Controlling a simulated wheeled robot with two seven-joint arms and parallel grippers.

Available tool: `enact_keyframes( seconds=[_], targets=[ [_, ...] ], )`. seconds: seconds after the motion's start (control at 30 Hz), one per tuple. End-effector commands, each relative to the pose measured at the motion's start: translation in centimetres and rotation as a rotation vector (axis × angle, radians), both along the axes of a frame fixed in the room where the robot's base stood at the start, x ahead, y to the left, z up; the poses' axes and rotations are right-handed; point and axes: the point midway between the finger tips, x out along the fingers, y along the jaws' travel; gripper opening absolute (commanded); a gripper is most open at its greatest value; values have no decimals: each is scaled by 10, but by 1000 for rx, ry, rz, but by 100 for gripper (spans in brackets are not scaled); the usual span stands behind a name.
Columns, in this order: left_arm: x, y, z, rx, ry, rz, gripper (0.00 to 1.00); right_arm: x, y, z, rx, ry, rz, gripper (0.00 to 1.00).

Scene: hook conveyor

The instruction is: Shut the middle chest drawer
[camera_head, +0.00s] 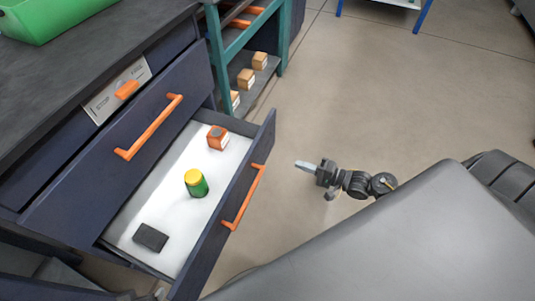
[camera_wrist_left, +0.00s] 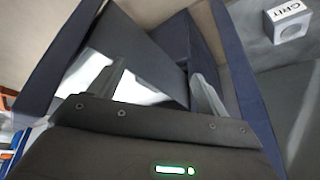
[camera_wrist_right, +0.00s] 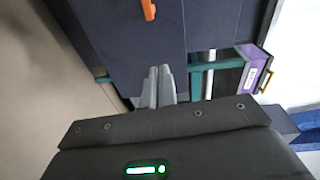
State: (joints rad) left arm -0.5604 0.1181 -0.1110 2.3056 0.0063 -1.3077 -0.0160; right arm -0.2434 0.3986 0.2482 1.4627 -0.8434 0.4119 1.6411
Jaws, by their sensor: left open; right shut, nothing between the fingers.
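A dark blue drawer (camera_head: 262,150) with a white floor is pulled well out of the chest, its orange handle (camera_head: 243,197) facing right. Above it a dark front (camera_head: 75,195) with an orange handle (camera_head: 150,127) also stands out. I cannot tell for sure which one is the middle drawer. My right gripper (camera_head: 303,165) is shut and empty, right of the open drawer's front and apart from it; its fingers (camera_wrist_right: 158,75) point toward dark panels in the right wrist view. My left gripper (camera_wrist_left: 158,72) is open among dark panels; it is not clear in the head view.
Inside the open drawer are an orange box (camera_head: 217,138), a green jar with a yellow lid (camera_head: 196,183) and a dark block (camera_head: 150,237). A green bin (camera_head: 50,18) sits on the chest. A teal rack (camera_head: 217,45) holds several boxes behind.

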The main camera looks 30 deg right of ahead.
Motion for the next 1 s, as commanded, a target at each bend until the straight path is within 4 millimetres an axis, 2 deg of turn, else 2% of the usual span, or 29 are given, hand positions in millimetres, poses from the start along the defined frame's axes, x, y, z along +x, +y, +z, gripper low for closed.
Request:
enact_keyframes(
  seconds=[0.13,0.2,0.47,0.67,1.0],
  targets=[
    [-6,1,24,-2,-29,2,77,0,1,22,110,-10,62,0],
    [-5,-10,31,-15,-44,-25,77,2,-8,28,95,-29,60,0],
    [-3,-19,38,-27,-61,-47,77,6,-12,34,82,-46,54,0],
    [9,-26,41,-41,-132,-66,77,25,4,33,83,-48,54,0],
    [44,-54,62,-106,-383,-134,77,79,49,32,84,-48,54,0]
  ],
)
